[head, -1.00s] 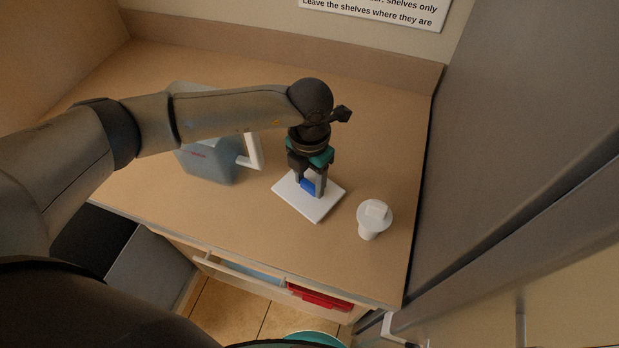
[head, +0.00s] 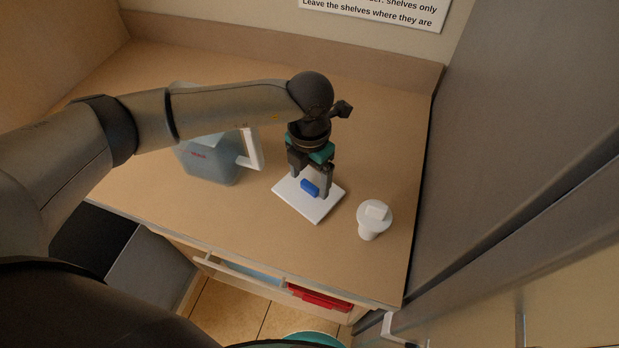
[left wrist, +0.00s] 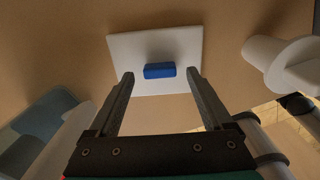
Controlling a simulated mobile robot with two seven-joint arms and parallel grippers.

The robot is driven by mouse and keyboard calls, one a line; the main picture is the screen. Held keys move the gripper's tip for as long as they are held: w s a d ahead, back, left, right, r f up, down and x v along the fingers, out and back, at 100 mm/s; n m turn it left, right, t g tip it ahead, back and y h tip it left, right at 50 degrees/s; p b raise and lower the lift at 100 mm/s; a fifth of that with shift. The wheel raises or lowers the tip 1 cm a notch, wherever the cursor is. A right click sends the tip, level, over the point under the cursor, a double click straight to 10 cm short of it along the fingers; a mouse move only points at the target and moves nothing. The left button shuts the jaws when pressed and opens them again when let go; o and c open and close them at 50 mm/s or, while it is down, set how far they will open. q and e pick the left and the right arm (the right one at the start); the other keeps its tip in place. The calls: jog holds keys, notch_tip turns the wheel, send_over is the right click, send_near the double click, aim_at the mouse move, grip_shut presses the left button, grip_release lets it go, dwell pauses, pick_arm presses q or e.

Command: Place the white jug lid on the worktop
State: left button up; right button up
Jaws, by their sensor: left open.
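The white jug lid (head: 302,207) is a flat square plate with a blue grip block (head: 310,188) on top. It lies flat on the tan worktop (head: 345,105), between the jug and a white round-topped piece. My left gripper (head: 310,188) is open just above the lid, its fingers on either side of the blue block and apart from it. In the left wrist view, the lid (left wrist: 185,50) and blue block (left wrist: 159,70) show beyond the two spread fingertips (left wrist: 160,76), with nothing held. My right gripper is not in view.
A grey translucent jug (head: 208,163) with a white handle stands left of the lid. A white round-topped piece (head: 372,217) stands to the right, near the front edge. An open drawer (head: 240,270) with red contents is below. The back of the worktop is clear.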

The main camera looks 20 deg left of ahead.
aim_at(310, 185)
pick_arm(q)
notch_tip(310, 185, up, 11)
dwell(0.3)
dwell(0.4)
